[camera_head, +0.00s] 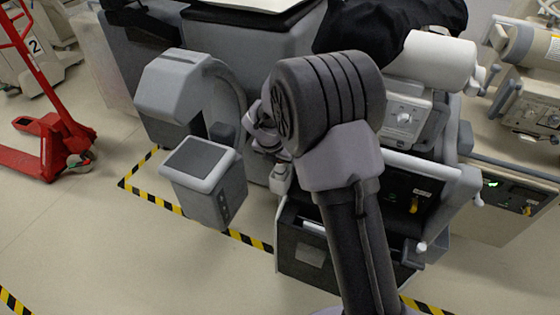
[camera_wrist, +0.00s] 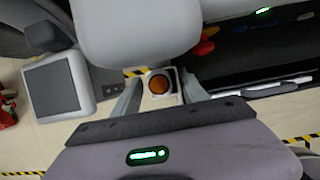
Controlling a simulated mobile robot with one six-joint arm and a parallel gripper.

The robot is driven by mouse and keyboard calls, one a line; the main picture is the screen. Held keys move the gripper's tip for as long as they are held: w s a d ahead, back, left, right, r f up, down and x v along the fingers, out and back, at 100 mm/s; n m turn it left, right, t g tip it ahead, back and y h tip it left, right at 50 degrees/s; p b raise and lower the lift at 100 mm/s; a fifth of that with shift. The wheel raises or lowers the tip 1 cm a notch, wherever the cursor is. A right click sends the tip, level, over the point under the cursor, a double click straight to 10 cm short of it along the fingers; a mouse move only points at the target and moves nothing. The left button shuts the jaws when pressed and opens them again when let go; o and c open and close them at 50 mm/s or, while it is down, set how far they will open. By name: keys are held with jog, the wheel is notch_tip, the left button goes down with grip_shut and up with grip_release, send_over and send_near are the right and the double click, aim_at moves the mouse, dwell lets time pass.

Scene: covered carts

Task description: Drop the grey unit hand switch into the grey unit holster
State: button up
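The grey unit hand switch (camera_wrist: 158,84) shows in the wrist view as a pale squarish body with an orange-brown round button facing the camera. My gripper (camera_wrist: 160,78) has one finger along each side of it, and the fingers look closed on its pale edges. I cannot make out the holster as a separate thing.
A grey box with a dark screen (camera_head: 200,160) stands close on the left, also in the wrist view (camera_wrist: 55,85). A dark cart with a white rail (camera_head: 435,165) is on the right. Black-and-yellow tape (camera_head: 245,240) marks the floor. A red pallet truck (camera_head: 45,140) stands far left.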

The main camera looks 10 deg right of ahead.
jog(key=shift+r, duration=0.25)
jog(key=s+a+r+m+p, duration=0.1)
jog(key=s+r+m+p, duration=0.3)
jog(key=r, duration=0.6)
jog(key=s+r+m+p, duration=0.1)
jog(key=s+r+m, duration=0.4)
jog(key=r, duration=0.4)
jog(key=s+a+r+m+t+y, duration=0.1)
jog(key=s+r+m+y, duration=0.1)
jog(key=s+m, duration=1)
jog(key=s+a+r+m+t+y, duration=0.1)
jog(key=s+r+m, duration=0.4)
jog(key=s+m, duration=0.7)
jog(key=shift+s+a+y, duration=0.2)
jog(key=shift+a+y, duration=0.25)
jog(key=shift+y, duration=0.35)
